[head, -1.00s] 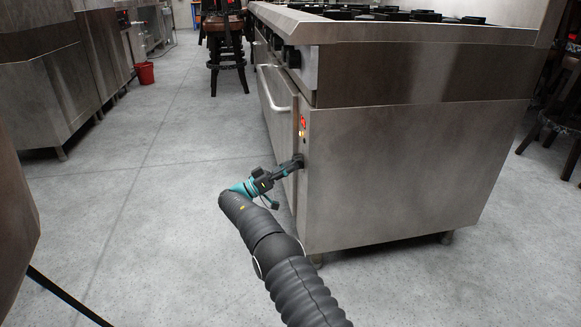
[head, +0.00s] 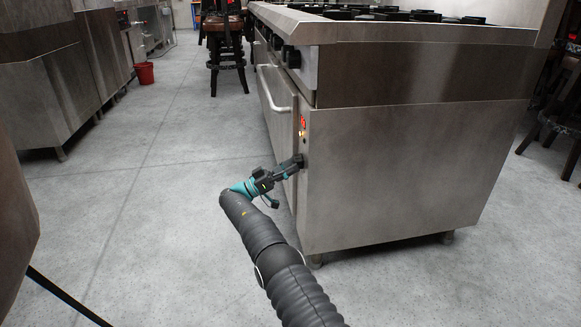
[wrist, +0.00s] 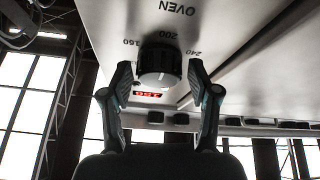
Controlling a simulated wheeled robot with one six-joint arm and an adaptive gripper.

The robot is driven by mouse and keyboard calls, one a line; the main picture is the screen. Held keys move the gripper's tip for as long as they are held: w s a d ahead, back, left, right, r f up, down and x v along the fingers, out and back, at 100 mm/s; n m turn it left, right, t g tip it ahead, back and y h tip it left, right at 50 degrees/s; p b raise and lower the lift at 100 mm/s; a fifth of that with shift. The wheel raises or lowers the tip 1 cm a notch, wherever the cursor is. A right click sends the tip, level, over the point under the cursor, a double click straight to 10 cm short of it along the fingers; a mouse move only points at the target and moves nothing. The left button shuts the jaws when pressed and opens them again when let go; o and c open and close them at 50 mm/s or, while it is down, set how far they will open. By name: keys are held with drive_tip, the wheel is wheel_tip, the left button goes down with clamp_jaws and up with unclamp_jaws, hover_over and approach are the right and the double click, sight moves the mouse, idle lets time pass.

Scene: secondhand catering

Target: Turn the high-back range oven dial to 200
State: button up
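The oven dial (wrist: 158,62) is a dark round knob on the range's metal panel in the wrist view. Marks 160, 200 and 240 and the word OVEN stand around it. A small red lit display (wrist: 148,94) is beside it, its digits too blurred to read surely. My gripper (wrist: 160,78) is open, one finger on each side of the dial, with a visible gap on both sides. In the head view my gripper (head: 297,163) is at the front edge of the range (head: 400,180), and the dial is hidden there. The dial's pointer is not clear.
An oven door handle (head: 274,95) and dark upper knobs (head: 291,56) are on the range front. A red bucket (head: 144,73) and a stool (head: 226,50) stand farther back. Steel cabinets (head: 50,100) line the left. The floor between is clear.

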drive_tip(key=shift+a+r, duration=0.15)
drive_tip(key=shift+r, duration=0.25)
wheel_tip(320, 180, up, 9)
drive_tip(key=shift+r, duration=0.2)
idle(0.5)
